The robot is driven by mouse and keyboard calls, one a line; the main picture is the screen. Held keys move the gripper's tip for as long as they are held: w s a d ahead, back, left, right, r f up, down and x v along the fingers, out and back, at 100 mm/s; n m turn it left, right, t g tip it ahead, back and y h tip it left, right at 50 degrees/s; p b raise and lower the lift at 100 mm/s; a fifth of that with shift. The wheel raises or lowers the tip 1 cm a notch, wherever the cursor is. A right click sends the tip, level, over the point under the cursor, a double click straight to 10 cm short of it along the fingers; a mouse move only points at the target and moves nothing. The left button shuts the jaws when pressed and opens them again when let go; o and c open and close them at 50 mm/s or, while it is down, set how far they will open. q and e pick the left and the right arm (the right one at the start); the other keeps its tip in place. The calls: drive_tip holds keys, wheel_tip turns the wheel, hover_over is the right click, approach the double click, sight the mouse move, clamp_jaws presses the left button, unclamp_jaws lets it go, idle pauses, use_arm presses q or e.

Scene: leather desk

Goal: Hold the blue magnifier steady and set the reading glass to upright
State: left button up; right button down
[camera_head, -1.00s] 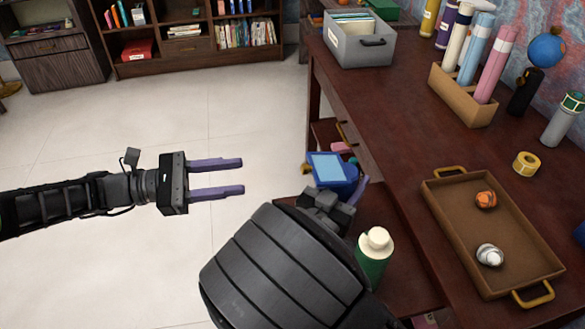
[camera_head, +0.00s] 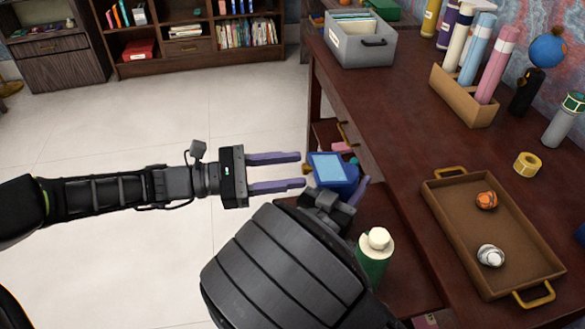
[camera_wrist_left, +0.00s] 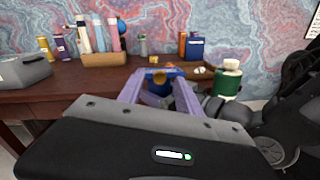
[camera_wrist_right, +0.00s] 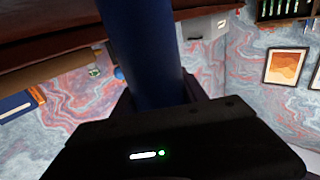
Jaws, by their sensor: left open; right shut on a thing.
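The blue magnifier (camera_head: 332,170) has a pale blue square face and is held off the left edge of the desk. My right gripper (camera_head: 352,190), largely hidden behind my right arm, is shut on it. Its dark blue body fills the middle of the right wrist view (camera_wrist_right: 142,50). My left gripper (camera_head: 302,171) is open, its two purple fingers pointing at the magnifier from the left, with the tips close to it. The left wrist view shows the magnifier (camera_wrist_left: 160,78) between and beyond the fingertips. I cannot tell whether they touch it.
A green bottle with a cream cap (camera_head: 374,258) stands close to my right arm. On the desk are a brown tray (camera_head: 448,215) with two small balls, a tape roll (camera_head: 527,165), a grey file box (camera_head: 345,48) and a rack of rolled tubes (camera_head: 462,105). Floor at left is clear.

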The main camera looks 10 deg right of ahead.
use_arm(q)
drive_tip(key=shift+d, duration=0.45)
drive_tip(key=shift+c, duration=0.2)
clamp_jaws()
idle(0.9)
